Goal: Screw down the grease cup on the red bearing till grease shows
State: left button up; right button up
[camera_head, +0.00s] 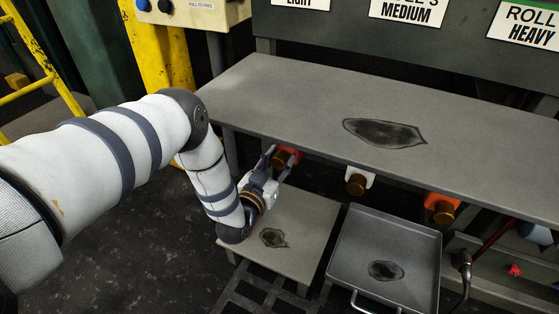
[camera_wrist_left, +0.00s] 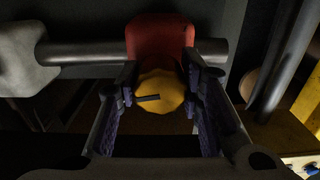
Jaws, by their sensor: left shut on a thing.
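The red bearing (camera_head: 291,153) is under the front edge of the long grey bench, at the left of a row of bearings. In the left wrist view the red bearing (camera_wrist_left: 160,36) sits on a grey shaft, with the yellow grease cup (camera_wrist_left: 162,90) in front of it. The cup is round with a scalloped rim and one dark straight mark lying almost level. My left gripper (camera_head: 278,164) is shut on this cup, with one finger on each side; it also shows in the left wrist view (camera_wrist_left: 162,98). The right gripper is out of view.
A white bearing with a brown cup (camera_head: 356,186) and an orange bearing with a brown cup (camera_head: 442,212) are farther right. A low grey stand (camera_head: 305,225) and a metal tray (camera_head: 412,238) are below. The bench (camera_head: 270,90) overhangs the bearings. A yellow post (camera_head: 160,45) stands left.

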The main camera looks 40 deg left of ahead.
pick_arm(q)
jog(key=shift+m, duration=0.3)
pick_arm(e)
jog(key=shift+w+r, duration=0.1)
pick_arm(q)
jog(key=m+p, duration=0.1)
jog(key=m, duration=0.2)
jog(key=shift+r+p, duration=0.1)
jog(key=shift+p, duration=0.25)
jog(key=shift+m+p, duration=0.5)
jog(key=shift+m, duration=1.6)
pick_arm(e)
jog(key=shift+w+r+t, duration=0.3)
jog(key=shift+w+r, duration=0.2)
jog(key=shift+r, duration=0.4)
pick_arm(q)
jog(key=o, duration=1.2)
jog(key=shift+s, duration=0.15)
